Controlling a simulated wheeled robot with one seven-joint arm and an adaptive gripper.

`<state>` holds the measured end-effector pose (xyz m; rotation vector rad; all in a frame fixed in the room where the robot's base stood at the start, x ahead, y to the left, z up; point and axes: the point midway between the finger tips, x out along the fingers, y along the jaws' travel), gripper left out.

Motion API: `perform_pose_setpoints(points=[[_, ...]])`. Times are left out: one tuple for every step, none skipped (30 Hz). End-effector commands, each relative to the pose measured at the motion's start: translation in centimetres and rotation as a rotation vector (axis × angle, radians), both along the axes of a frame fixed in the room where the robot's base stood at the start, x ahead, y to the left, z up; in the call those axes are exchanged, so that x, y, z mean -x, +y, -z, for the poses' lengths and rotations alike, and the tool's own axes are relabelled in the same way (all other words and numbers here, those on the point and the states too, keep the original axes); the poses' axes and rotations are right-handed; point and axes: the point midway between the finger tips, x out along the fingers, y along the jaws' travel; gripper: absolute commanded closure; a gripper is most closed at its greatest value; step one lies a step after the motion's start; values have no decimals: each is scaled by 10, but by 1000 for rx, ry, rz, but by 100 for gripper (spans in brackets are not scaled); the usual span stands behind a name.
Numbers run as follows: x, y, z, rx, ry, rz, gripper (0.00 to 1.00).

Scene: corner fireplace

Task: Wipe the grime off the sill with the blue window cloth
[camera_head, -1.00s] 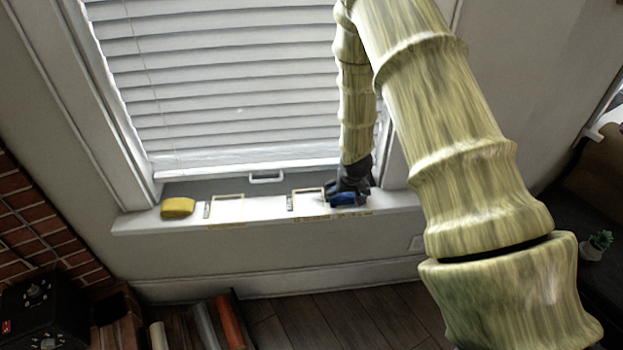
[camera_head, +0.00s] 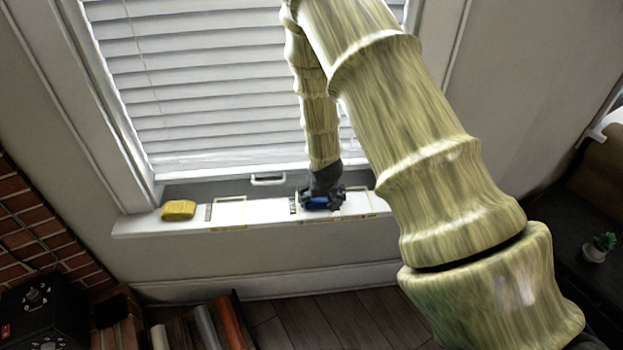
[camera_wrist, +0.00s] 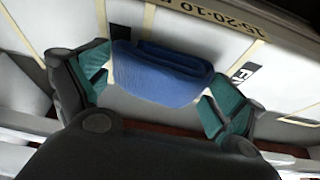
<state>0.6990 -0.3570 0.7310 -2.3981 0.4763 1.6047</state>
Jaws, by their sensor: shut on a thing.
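The blue window cloth (camera_head: 318,203) is a folded, rounded bundle on the white sill (camera_head: 137,226). It lies inside the right-hand of two outlined areas, towards that area's left side. My gripper (camera_head: 322,192) comes down over it from above and is shut on it. In the wrist view the cloth (camera_wrist: 160,75) sits between my gripper's teal pads (camera_wrist: 158,92). The sill surface (camera_wrist: 135,108) in front of the cloth looks pale and plain there. I cannot make out any grime; my gripper and the cloth hide part of the sill.
A yellow sponge-like block (camera_head: 178,209) sits at the sill's left end. The left outlined area (camera_head: 230,213) is empty. A window with white blinds (camera_head: 215,90) and a white handle (camera_head: 267,180) stands behind the sill. Printed labels lie near the outlines.

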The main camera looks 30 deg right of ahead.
Motion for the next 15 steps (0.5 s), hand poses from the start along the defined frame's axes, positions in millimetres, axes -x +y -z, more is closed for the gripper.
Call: perform_pose_setpoints(points=[[0,4,0,0,0,0,32],[0,6,1,0,0,0,32],[0,9,-2,0,-1,2,32],[0,10,-1,-1,-1,3,32],[0,12,0,-1,0,4,32],[0,15,2,0,0,5,32],[0,17,-2,0,-2,6,32],[0,16,-7,0,-1,7,32],[0,16,-9,0,-1,7,32],[-1,16,-20,0,-4,7,32],[-1,16,-27,-1,-5,6,32],[0,17,-29,0,-2,6,32],[0,17,-31,0,-2,5,32],[0,17,-34,-1,-1,5,32],[0,17,-38,-1,-1,5,32]])
